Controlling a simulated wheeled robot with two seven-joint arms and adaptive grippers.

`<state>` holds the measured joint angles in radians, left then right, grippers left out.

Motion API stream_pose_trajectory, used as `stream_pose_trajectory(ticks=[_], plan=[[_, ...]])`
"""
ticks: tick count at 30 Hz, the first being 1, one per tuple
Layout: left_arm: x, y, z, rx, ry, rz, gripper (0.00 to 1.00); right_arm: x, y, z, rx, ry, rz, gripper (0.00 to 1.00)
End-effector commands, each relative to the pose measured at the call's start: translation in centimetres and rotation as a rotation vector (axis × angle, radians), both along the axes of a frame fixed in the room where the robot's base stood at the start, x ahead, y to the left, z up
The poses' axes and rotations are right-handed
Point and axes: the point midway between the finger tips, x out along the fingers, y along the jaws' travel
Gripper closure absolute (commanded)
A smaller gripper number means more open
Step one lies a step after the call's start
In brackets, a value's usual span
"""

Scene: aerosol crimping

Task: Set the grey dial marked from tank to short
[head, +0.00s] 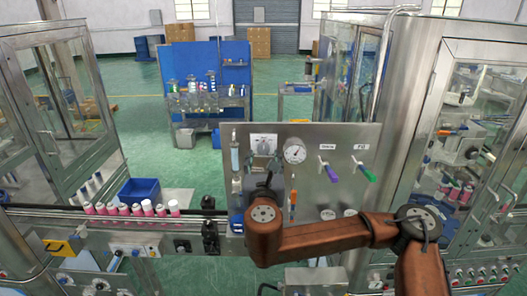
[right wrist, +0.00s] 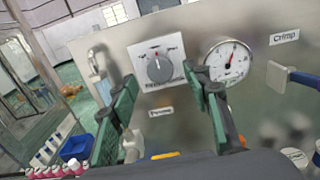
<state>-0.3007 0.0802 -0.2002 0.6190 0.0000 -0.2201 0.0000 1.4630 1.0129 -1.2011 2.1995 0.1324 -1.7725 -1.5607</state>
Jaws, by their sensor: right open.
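The grey dial (right wrist: 159,69) is a round knob on a white square plate, fixed to the steel panel. Small labels ring it, too blurred to read surely; its pointer looks to be near the top, by a red mark. In the head view the dial plate (head: 263,143) is on the panel's upper left. My right gripper (right wrist: 164,80) is open, with its two green fingers either side of the dial in the wrist view and nothing between them. In the head view my right gripper (head: 268,180) is in front of the panel, just below the dial. My left gripper is not in view.
A pressure gauge (right wrist: 228,62) sits close right of the dial. Purple (head: 329,172) and green (head: 366,172) handles are farther right on the panel. A clear tube (head: 235,155) is at the panel's left. Pink cans (head: 137,210) line the conveyor at left.

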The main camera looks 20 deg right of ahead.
Motion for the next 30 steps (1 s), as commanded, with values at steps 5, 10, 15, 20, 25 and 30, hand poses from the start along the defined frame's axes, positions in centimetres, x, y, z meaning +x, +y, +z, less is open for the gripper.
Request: stream_pose_trajectory(ticks=[5, 10, 15, 20, 25, 30], plan=[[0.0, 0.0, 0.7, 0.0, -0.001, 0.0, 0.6, 2.1, -0.6, 0.1, 0.0, 0.0, -0.001, 0.56], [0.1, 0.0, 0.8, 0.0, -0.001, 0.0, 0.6, 2.8, -0.8, 0.0, 0.001, 0.0, 0.001, 0.56], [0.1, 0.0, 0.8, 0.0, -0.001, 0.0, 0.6, 2.8, -0.8, -0.1, 0.001, 0.0, 0.001, 0.56], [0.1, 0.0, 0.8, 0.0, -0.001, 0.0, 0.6, 2.8, -0.8, -0.1, 0.001, 0.0, 0.001, 0.63], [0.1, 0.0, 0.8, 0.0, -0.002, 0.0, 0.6, 2.8, -0.8, 0.0, 0.001, 0.0, 0.001, 0.75], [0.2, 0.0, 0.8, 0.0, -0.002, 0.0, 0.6, 2.8, -0.8, 0.0, 0.001, 0.0, 0.001, 0.87]])
